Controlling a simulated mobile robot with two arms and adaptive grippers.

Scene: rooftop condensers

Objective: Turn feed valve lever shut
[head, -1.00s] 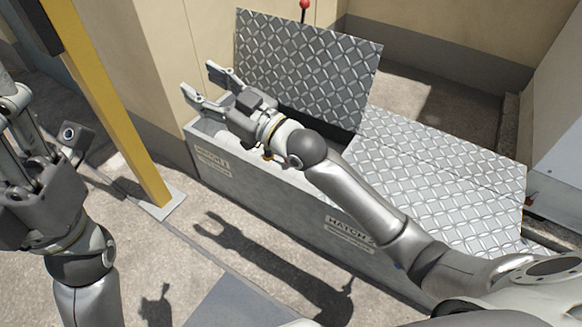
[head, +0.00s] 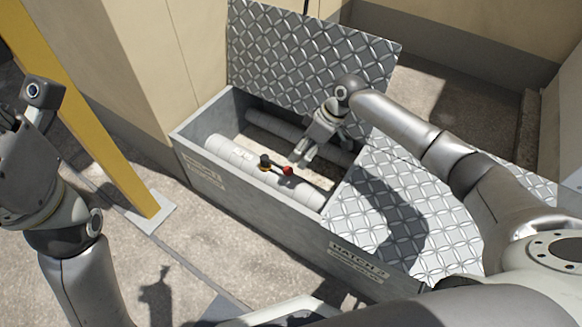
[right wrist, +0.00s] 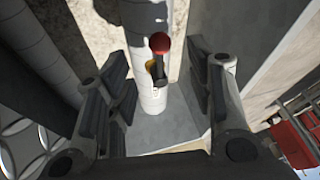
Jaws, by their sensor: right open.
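The feed valve lever is a short dark handle with a red knob (head: 286,170). It sits on a pale pipe (head: 226,157) inside the open hatch box, and its dark pivot (head: 265,161) is at the left end. In the head view the lever lies roughly along the pipe. My right gripper (head: 304,155) is open and points down into the box, just behind and right of the knob. In the right wrist view the red knob (right wrist: 159,42) shows between the open fingers (right wrist: 165,75), apart from both. My left gripper (head: 18,165) is cut off at the left edge; its fingers are hidden.
The grey box (head: 240,205) has walls around the pipes. A raised diamond-plate lid (head: 290,60) stands behind the opening, and a closed plate (head: 375,215) covers the right part. A second pipe (head: 270,128) runs along the back. A yellow post (head: 95,115) stands left.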

